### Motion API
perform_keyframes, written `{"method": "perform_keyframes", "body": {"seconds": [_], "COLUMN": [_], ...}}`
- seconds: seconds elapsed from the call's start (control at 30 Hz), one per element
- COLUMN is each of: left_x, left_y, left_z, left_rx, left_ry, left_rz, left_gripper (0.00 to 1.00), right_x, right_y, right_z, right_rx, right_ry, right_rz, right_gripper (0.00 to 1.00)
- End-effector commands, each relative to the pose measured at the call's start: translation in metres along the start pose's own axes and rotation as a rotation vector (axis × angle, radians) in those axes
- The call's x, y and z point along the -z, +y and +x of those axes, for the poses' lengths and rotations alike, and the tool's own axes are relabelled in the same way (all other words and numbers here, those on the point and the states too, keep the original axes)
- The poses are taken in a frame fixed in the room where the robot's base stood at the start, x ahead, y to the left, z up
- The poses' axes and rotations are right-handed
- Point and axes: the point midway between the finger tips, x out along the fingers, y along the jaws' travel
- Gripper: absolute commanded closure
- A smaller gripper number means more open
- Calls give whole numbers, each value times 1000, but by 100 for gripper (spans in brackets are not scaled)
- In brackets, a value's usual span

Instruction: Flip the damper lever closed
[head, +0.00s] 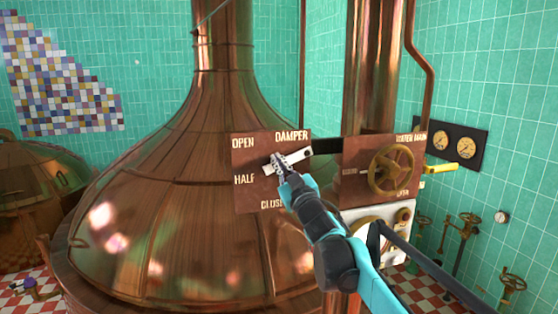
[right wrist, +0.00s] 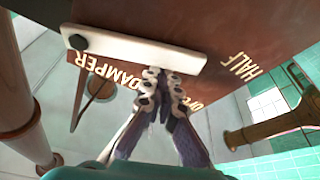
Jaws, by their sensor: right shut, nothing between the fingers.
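The damper plate (head: 243,198) is a copper-brown panel marked OPEN, HALF and CLOSED down its left and lower side, with DAMPER at the top. The damper lever (head: 297,156) is a pale bar with a dark round pivot at its right end; it points left and slightly down, between OPEN and HALF. It also shows in the right wrist view (right wrist: 130,48). My right gripper (head: 277,160) is shut and empty at the lever's free part. In the right wrist view its fingertips (right wrist: 161,76) are close against the bar's edge; I cannot tell if they touch. My left gripper is out of view.
A second panel with a brass handwheel (head: 391,170) stands right of the damper plate, and a yellow handle (head: 442,168) sticks out beyond it. A big copper kettle (head: 150,220) fills the space behind. Gauges (head: 441,144) hang on the tiled wall.

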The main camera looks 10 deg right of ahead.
Motion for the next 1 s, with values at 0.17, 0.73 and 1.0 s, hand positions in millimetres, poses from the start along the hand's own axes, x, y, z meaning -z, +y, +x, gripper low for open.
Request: {"method": "perform_keyframes", "body": {"seconds": [0.17, 0.73, 1.0], "left_x": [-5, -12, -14], "left_y": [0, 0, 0], "left_z": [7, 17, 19], "left_rx": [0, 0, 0], "left_ry": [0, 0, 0], "left_rz": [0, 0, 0], "left_gripper": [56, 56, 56], "right_x": [-16, -50, -56], "right_y": [-2, 4, 6], "right_z": [-6, -17, -20], "right_rx": [54, 189, 187], "right_ry": [-1, -1, -1], "right_rz": [-160, -541, -538], "right_gripper": [100, 100, 100]}}
